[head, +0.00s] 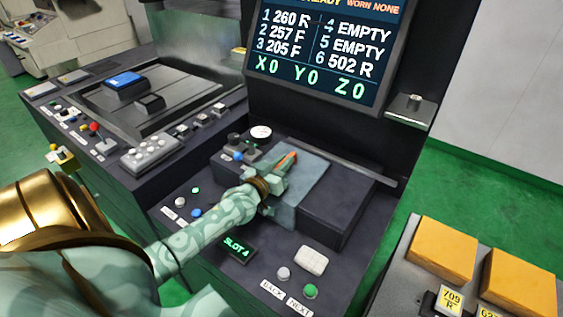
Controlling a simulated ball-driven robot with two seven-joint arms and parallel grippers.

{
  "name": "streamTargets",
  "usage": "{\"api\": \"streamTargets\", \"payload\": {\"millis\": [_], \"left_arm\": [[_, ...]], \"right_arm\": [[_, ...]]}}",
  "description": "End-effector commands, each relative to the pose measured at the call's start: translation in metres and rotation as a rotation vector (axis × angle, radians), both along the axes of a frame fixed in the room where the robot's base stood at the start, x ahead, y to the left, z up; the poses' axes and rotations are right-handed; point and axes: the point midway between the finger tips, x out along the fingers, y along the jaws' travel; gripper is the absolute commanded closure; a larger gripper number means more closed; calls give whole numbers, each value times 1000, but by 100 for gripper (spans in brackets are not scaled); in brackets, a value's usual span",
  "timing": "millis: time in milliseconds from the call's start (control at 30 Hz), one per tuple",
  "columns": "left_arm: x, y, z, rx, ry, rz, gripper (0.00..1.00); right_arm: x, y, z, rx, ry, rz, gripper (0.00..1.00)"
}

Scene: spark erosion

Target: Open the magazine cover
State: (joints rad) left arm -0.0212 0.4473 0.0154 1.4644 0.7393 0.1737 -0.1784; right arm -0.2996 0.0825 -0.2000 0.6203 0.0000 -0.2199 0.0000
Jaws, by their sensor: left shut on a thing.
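The magazine cover (310,178) appears to be the blue-grey panel on the dark box (333,207) in the middle of the console. My left gripper (279,176) reaches in from the lower left and is shut at the cover's left side. A small orange-red piece (288,159) shows at its fingertips. The fingers hide most of what they grip, which seems to be the cover's handle. I cannot tell how far the cover is open. My right gripper is not in view.
A screen (325,45) above the console lists numbered slots. A "SLOT 4" display (236,247), BACK (284,273) and NEXT (310,291) buttons sit in front of the box. Orange blocks (443,250) stand on a grey surface at the lower right. Green floor shows beyond.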

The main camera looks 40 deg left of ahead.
Motion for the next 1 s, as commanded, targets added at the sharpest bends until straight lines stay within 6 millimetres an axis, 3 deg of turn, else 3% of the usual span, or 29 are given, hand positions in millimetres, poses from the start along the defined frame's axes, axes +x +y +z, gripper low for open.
{"api": "streamTargets", "payload": {"millis": [167,400,600,800,1000], "left_arm": [[3,-30,4,-12,-1,-1,100],[10,-93,4,-14,-1,-1,100],[15,-139,2,-12,0,-1,100],[18,-167,1,-9,-1,-1,100],[19,-177,0,-7,0,-1,100]], "right_arm": [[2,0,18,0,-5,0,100],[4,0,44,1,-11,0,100],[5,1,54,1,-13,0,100],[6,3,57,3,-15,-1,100],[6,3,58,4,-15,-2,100]]}}
